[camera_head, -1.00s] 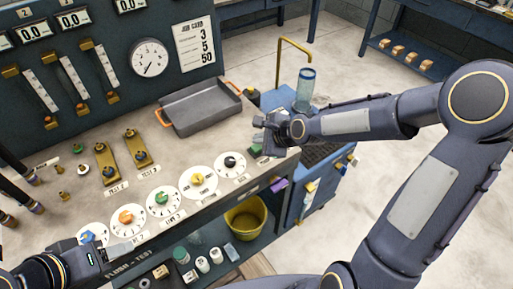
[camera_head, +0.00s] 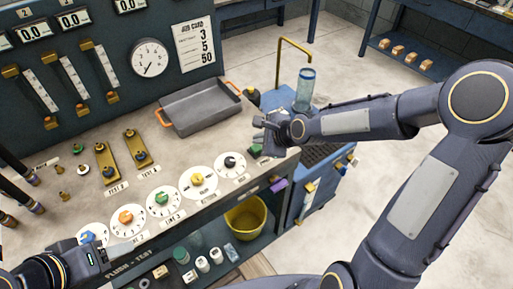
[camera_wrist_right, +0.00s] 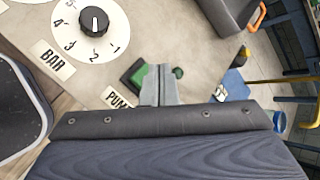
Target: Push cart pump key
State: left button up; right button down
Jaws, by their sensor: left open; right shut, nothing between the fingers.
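The green pump key (camera_wrist_right: 148,78) sits in a dark housing on the bench top, beside a partly hidden label starting "PUM" (camera_wrist_right: 117,97), in the right wrist view. My right gripper (camera_wrist_right: 160,72) is shut and empty, its fingertips over the key's right part; I cannot tell whether they touch it. In the head view the green key (camera_head: 255,151) shows at the bench's right end, partly hidden by my right gripper (camera_head: 260,132). My left gripper (camera_head: 122,247) is open at lower left, near the bench's front dials.
A grey tray (camera_head: 200,106) with orange handles lies behind the key. A row of dials, including the black BAR knob (camera_head: 231,161), runs along the front. The blue cart (camera_head: 318,180) with a clear cylinder (camera_head: 305,90) stands right of the bench. A yellow bucket (camera_head: 246,218) sits on the lower shelf.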

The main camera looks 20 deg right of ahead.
aim_at(260, 149)
jog(key=shift+f, duration=0.1)
jog(key=shift+f+b, duration=0.35)
jog(key=shift+b, duration=0.15)
jog(key=shift+f+b, duration=0.4)
jog(key=shift+f, duration=0.1)
dwell(0.6)
jog(key=shift+r, duration=0.1)
jog(key=shift+r+p, duration=0.65)
jog(key=shift+r, duration=0.2)
notch_tip(260, 149, up, 6)
jog(key=p, duration=0.4)
jog(key=shift+p, duration=0.3)
